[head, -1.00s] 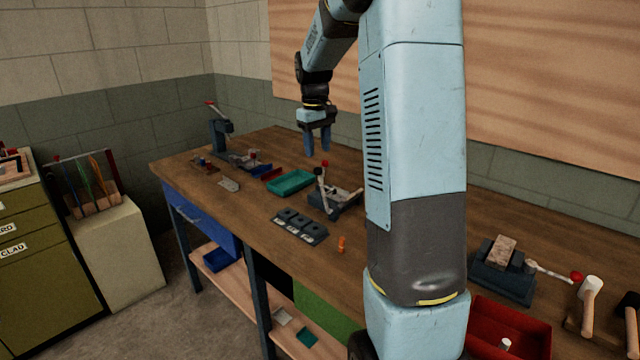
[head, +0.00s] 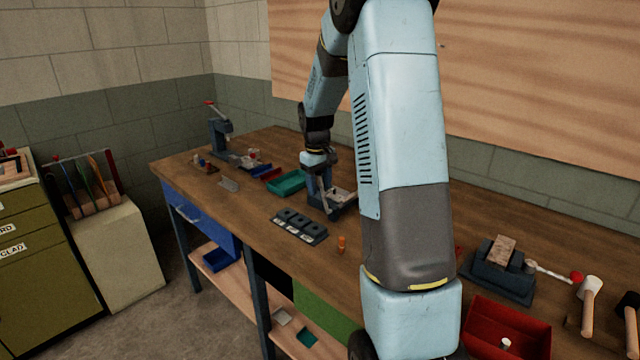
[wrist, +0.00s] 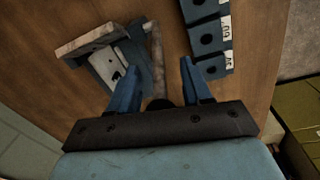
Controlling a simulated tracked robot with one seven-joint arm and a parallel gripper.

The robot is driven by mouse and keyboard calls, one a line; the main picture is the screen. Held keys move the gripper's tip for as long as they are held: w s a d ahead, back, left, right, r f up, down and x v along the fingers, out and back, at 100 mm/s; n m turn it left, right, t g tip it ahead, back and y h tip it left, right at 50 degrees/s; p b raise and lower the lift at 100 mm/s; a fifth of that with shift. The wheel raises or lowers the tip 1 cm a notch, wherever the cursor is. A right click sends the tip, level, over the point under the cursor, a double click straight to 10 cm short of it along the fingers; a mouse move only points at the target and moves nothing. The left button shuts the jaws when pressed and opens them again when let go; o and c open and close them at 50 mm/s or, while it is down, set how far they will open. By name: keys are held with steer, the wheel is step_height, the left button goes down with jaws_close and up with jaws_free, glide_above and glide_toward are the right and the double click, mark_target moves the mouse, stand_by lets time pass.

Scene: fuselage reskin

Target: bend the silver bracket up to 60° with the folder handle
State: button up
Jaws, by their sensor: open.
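The folder (head: 343,199) stands on the bench, and my gripper (head: 318,192) is lowered at its left side. In the wrist view, a pale silver plate with dark holes (wrist: 119,68), which looks like the silver bracket, lies in the folder. The folder handle (wrist: 157,55) shows as a rod to the right of the plate. My gripper (wrist: 160,66) is open, with one blue finger on each side of the handle's line. A dark round shape (wrist: 158,103) sits between the fingers. I cannot tell whether a finger touches the handle. The handle's red knob is hidden in the head view.
A dark block row with labels (head: 299,227) lies in front of the folder, close to my right finger in the wrist view. A teal tray (head: 285,185) stands behind left. An orange peg (head: 341,244) stands nearby. Bare bench lies left of the block row.

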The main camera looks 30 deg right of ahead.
jaws_close()
stand_by(0.4)
